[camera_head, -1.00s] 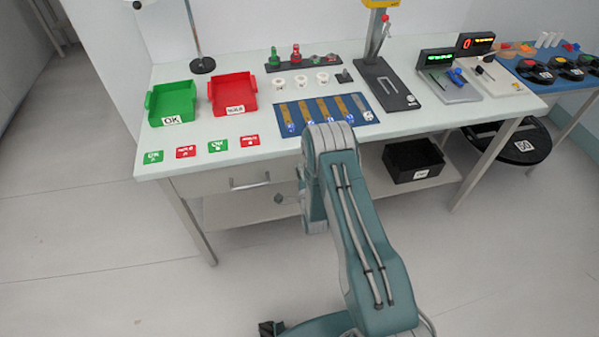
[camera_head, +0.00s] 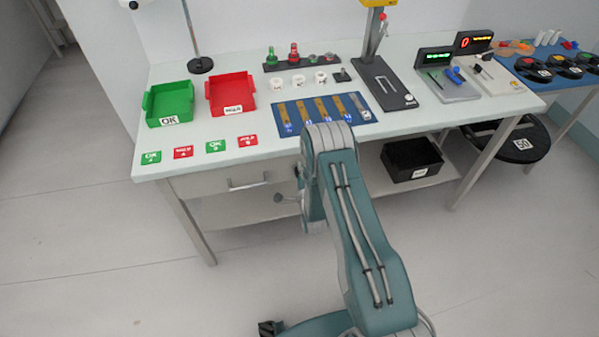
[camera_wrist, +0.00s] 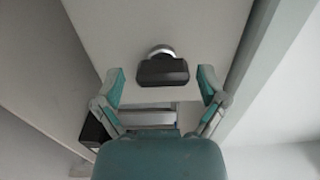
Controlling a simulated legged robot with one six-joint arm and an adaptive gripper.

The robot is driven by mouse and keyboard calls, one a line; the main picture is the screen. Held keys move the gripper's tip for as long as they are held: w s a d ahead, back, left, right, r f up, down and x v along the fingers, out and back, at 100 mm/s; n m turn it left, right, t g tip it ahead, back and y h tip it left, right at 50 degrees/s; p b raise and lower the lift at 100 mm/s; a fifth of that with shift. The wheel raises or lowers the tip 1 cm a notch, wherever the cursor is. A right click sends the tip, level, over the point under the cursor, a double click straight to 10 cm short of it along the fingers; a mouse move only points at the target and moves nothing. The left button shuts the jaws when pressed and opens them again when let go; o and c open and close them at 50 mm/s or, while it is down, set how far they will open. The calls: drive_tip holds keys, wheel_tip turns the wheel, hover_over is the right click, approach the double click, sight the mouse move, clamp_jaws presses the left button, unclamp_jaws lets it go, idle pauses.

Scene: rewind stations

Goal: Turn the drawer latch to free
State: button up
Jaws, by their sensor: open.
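The drawer latch shows in the wrist view as a dark, wide knob (camera_wrist: 162,72) on a round silver base, set on a pale panel. Its long side lies roughly level in that picture. My gripper (camera_wrist: 162,84) is open, with one teal-padded finger on each side of the knob. Clear gaps show between the knob and both fingers. In the head view the drawer front (camera_head: 215,184) with its silver handle (camera_head: 248,184) is under the tabletop. My arm hides the latch and most of my gripper there.
The white table (camera_head: 240,126) carries a green bin (camera_head: 152,103), a red bin (camera_head: 216,92) and a blue mat (camera_head: 277,124). A black box (camera_head: 394,176) sits on the lower shelf right of my arm. Floor left of the table is clear.

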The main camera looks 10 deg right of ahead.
drive_tip(key=s, duration=1.2)
drive_tip(key=w+r+n+g, duration=0.3)
drive_tip(key=w+r+n, duration=0.3)
drive_tip(key=r, duration=0.7)
wheel_tip(320, 180, up, 12)
drive_tip(key=s+r+n+g, duration=0.1)
drive_tip(key=s+n+g, duration=0.1)
drive_tip(key=n+g, duration=0.1)
drive_tip(key=s+r+n+g, duration=0.3)
drive_tip(key=s+r, duration=0.3)
drive_tip(key=s, duration=0.8)
drive_tip(key=s+a+r+n+g, duration=0.1)
drive_tip(key=s+r+n+g, duration=0.2)
drive_tip(key=s, duration=1.1)
wheel_tip(320, 180, up, 5)
drive_tip(key=n, duration=0.3)
drive_tip(key=shift+s+f, duration=0.2)
drive_tip(key=shift+s, duration=0.2)
